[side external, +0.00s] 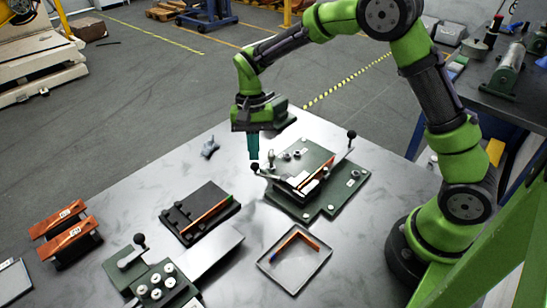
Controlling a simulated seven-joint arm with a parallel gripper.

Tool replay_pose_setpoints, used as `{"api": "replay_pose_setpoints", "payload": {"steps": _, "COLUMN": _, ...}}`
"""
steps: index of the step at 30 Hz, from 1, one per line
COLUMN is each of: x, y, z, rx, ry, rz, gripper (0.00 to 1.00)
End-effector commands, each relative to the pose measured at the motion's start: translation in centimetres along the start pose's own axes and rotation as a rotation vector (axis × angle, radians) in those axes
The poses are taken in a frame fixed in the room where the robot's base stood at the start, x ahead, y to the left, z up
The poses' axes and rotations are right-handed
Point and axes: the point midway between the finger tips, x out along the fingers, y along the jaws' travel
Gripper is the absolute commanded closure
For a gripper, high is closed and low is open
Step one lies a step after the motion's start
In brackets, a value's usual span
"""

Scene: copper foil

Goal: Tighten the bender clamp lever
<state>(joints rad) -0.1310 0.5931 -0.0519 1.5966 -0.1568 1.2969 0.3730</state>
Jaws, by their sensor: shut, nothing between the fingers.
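The bender (318,188) is a dark green plate with metal posts and a copper-coloured strip lying across it. One lever with a black ball knob (351,134) rises at its back right. Another black knob (255,167) stands at its left edge. I cannot tell which of the two is the clamp lever. My gripper (254,158) points down just above the left knob, with teal fingers shut and nothing between them. Whether the fingertips touch the knob is too small to tell.
A tray (268,266) with a bent copper strip lies in front. A black fixture (182,225) with a strip, a green block with a knobbed lever (158,284) and copper pieces on stands (67,234) are to the left.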

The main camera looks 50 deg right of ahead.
Motion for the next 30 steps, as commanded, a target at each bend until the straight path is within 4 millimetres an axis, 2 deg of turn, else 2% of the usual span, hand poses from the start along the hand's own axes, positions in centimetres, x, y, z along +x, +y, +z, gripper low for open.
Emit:
{"api": "replay_pose_setpoints", "payload": {"steps": 17, "x": 0.3, "y": -0.7, "z": 1.1, "rx": -0.149, "ry": -0.001, "rz": 0.031, "gripper": 1.0}}
{"api": "replay_pose_setpoints", "payload": {"steps": 30, "x": 0.9, "y": -1.4, "z": 4.3, "rx": -0.531, "ry": -0.001, "rz": 0.112, "gripper": 1.0}}
